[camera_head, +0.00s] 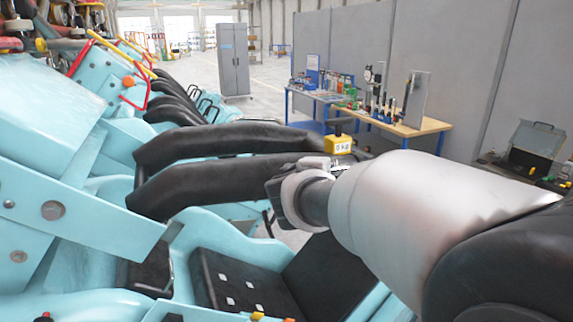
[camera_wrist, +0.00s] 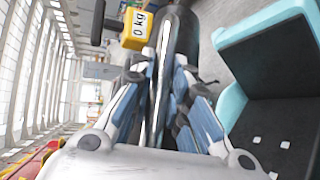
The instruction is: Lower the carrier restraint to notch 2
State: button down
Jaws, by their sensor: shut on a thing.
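The carrier restraint (camera_head: 200,185) is a black padded bar with two arms over the turquoise coaster seat. In the wrist view its dark bar (camera_wrist: 182,32) runs up between my fingers. My gripper (camera_wrist: 162,85) is shut on the restraint, with its blue-and-silver fingers on either side of the bar. In the head view, my gripper (camera_head: 292,185) is at the right end of the restraint, its fingertips largely hidden. A yellow block reading "0 kg" (camera_head: 339,145) sits at the restraint beside my gripper; it also shows in the wrist view (camera_wrist: 136,28). No notch marks are visible.
The black seat pad (camera_head: 235,285) lies below the restraint. Turquoise car structure (camera_head: 75,205) fills the left, with more black restraints (camera_head: 175,100) behind. A workbench (camera_head: 415,127) with tools and a grey cabinet (camera_head: 233,60) stand farther back. Open floor (camera_head: 275,80) lies between.

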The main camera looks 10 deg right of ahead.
notch_tip(320, 180, down, 14)
jog(key=m+g+y+b, duration=0.1)
jog(key=y+b, duration=0.1)
jog(key=b, duration=0.5)
jog(key=shift+f+m+g, duration=0.15)
jog(key=shift+m+g, duration=0.25)
jog(key=shift+a, duration=0.1)
jog(key=c, duration=1.5)
grip_release()
jog(key=shift+c, duration=0.2)
jog(key=shift+s+r, duration=0.1)
jog(key=shift+r, duration=0.1)
jog(key=v, duration=1.2)
